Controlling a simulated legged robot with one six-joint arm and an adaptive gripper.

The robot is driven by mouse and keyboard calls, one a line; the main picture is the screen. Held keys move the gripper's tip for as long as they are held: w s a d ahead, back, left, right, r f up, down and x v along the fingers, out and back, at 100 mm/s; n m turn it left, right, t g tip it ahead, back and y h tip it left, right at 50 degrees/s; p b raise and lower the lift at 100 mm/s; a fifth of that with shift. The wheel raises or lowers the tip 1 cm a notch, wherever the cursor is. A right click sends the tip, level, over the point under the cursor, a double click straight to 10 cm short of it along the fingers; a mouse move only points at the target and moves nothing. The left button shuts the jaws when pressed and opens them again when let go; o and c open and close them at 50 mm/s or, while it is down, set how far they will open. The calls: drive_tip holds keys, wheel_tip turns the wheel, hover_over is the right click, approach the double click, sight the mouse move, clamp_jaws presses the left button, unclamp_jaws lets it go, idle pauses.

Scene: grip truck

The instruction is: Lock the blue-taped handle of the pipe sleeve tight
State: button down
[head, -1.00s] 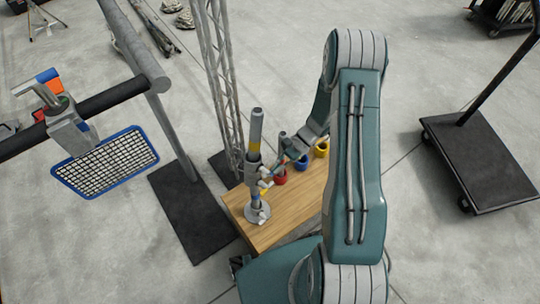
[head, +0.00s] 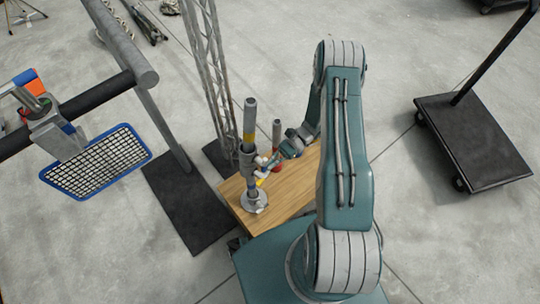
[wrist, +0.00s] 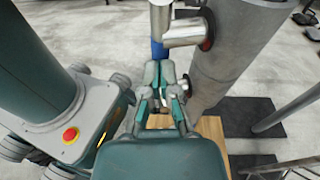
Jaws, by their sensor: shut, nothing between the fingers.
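The upright metal pipe (head: 250,115) stands on a round flange on the wooden table, with the grey pipe sleeve (head: 247,158) around it. In the wrist view the pipe (wrist: 235,45) fills the upper right, and a silver fitting (wrist: 184,33) sticks out from it. The handle's blue tape (wrist: 158,50) shows just beyond my fingertips, below its silver part (wrist: 160,17). My gripper (wrist: 160,72) is shut and empty, with its tips close to the blue tape; I cannot tell whether they touch. In the head view my gripper (head: 272,162) is right of the sleeve.
The wooden table (head: 290,202) has bare room at the front right. A truss tower (head: 212,75) stands behind it. A blue-framed mesh (head: 97,160) hangs from a black bar at the left. A black cart (head: 475,140) stands at the right on open floor.

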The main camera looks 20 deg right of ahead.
drive_tip(key=shift+s+a+f, duration=0.25)
drive_tip(key=shift+a+f, duration=0.1)
drive_tip(key=shift+a, duration=0.15)
drive_tip(key=shift+s+a+f, duration=0.1)
drive_tip(key=shift+s+a, duration=0.05)
drive_tip(key=shift+a, duration=0.15)
idle(1.3)
